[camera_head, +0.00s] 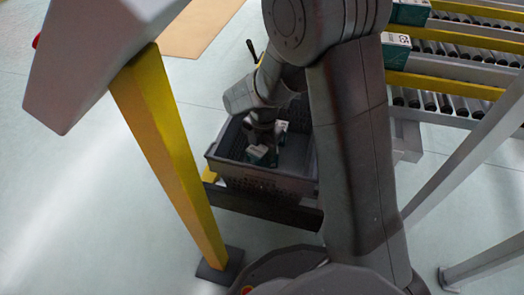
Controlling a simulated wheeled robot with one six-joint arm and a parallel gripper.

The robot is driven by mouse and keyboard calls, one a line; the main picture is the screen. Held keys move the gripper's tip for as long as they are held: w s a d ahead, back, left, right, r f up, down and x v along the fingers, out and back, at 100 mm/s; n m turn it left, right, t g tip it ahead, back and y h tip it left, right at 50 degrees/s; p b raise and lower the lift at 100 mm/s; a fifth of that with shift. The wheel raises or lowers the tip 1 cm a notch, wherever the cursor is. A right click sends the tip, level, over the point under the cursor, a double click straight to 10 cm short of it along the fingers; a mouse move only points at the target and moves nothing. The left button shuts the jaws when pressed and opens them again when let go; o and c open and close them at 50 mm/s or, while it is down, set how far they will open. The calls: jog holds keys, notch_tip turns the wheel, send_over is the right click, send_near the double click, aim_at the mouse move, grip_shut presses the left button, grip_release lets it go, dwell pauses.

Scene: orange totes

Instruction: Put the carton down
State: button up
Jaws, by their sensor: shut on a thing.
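My gripper (262,140) reaches down into a dark grey tote (262,181) with mesh-like sides. It is shut on a small white and teal carton (257,155), which shows just below the gripper inside the tote. A second white and teal carton (282,127) shows behind it, partly hidden by the gripper. My arm covers the right part of the tote. I cannot tell whether the held carton touches the tote floor.
The tote sits on a low dark stand (265,207). A yellow post (165,145) stands close on its left. Roller conveyors (455,50) with yellow rails carry teal and white cartons (397,52) at the upper right. The pale floor (60,190) at left is clear.

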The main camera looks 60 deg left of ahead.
jog(key=shift+f+b, duration=0.35)
jog(key=shift+f, duration=0.2)
jog(key=o, duration=1.1)
jog(key=shift+o, duration=0.2)
jog(key=shift+r, duration=0.1)
jog(key=r+p, duration=0.1)
jog(key=r, duration=0.3)
jog(key=r+p, duration=0.2)
jog(key=r, duration=0.2)
jog(key=r+p, duration=0.1)
jog(key=r, duration=0.4)
jog(key=shift+w+p, duration=0.3)
jog(key=shift+p, duration=0.1)
